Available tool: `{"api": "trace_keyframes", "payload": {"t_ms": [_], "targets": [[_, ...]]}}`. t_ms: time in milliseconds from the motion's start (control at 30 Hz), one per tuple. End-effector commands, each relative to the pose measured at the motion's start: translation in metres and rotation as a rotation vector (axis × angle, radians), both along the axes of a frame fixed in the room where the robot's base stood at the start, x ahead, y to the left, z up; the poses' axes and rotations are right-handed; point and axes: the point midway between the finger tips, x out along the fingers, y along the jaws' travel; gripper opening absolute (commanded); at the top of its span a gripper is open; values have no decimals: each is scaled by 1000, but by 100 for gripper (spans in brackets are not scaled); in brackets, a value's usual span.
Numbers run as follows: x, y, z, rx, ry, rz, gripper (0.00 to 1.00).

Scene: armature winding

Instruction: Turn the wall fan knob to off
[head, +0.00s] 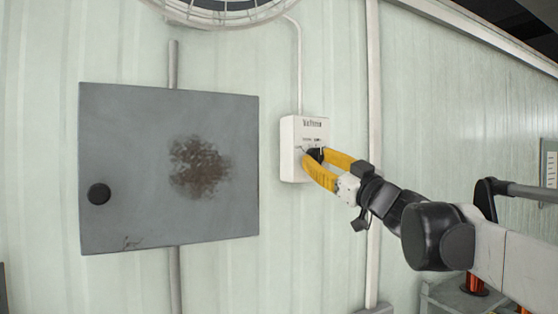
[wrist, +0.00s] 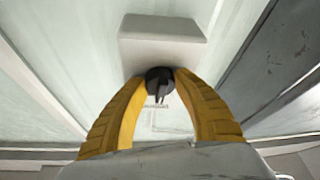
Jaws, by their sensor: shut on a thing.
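The wall fan knob (head: 315,155) is a small black round knob on the front of a white control box (head: 305,130) mounted on the wall. In the wrist view the knob (wrist: 159,82) shows a raised grip ridge. My gripper (head: 316,157) has yellow fingers and reaches the box from the right. In the wrist view its fingertips (wrist: 160,78) touch the knob on both sides, so it is shut on the knob. The box has small markings around the knob, too small to read. Part of the knob is hidden by the fingers in the head view.
A grey cabinet (head: 130,150) with a black round knob (head: 99,194) and a dark stain hangs left of the box. A round wall fan (head: 225,12) shows at the top edge. A conduit (head: 299,70) runs up from the box. A vertical pipe (head: 373,100) stands to its right.

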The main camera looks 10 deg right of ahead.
Motion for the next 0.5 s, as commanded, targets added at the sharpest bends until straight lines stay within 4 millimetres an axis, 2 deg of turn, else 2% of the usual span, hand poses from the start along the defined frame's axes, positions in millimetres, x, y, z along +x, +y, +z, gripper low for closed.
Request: {"api": "trace_keyframes", "payload": {"t_ms": [500], "targets": [[1,-3,5,-466,-152,-2,4]]}}
